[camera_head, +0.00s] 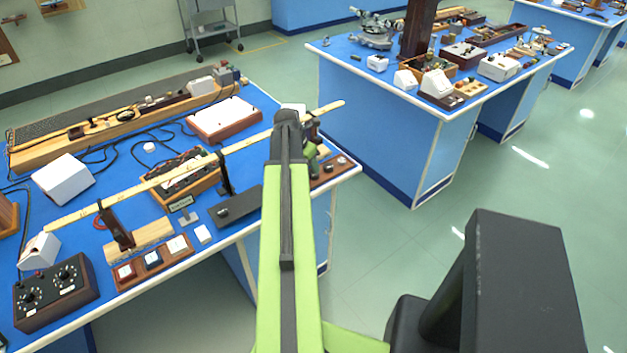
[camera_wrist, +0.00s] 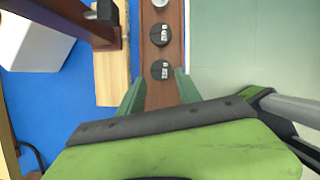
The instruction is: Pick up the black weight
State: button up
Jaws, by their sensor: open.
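Two black weights stand in a row on a narrow brown wooden board (camera_wrist: 146,18) in the wrist view. The nearer black weight (camera_wrist: 161,70) lies just ahead of the fingertips, roughly centred between them. The other black weight (camera_wrist: 160,35) stands farther along the board. Both have pale markings on top. My gripper (camera_wrist: 158,86) is open and empty, its two green fingers apart over the board. In the head view the board (camera_head: 326,178) shows at the bench's right corner, partly hidden by my arm.
A silvery round piece (camera_wrist: 160,3) sits farther along the board. To its left stand a pale wood block (camera_wrist: 108,88) with a dark post and a white box (camera_wrist: 32,44). A long ruler (camera_head: 160,178) spans the blue bench. The floor lies to the right.

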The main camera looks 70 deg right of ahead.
aim_at(313, 174)
jog(key=b+x, duration=0.4)
jog(key=x, duration=0.1)
jog(key=shift+f+b, duration=0.15)
jog(key=shift+b, duration=0.15)
jog(key=shift+s+r, duration=0.1)
jog(key=shift+r, duration=0.15)
grip_shut()
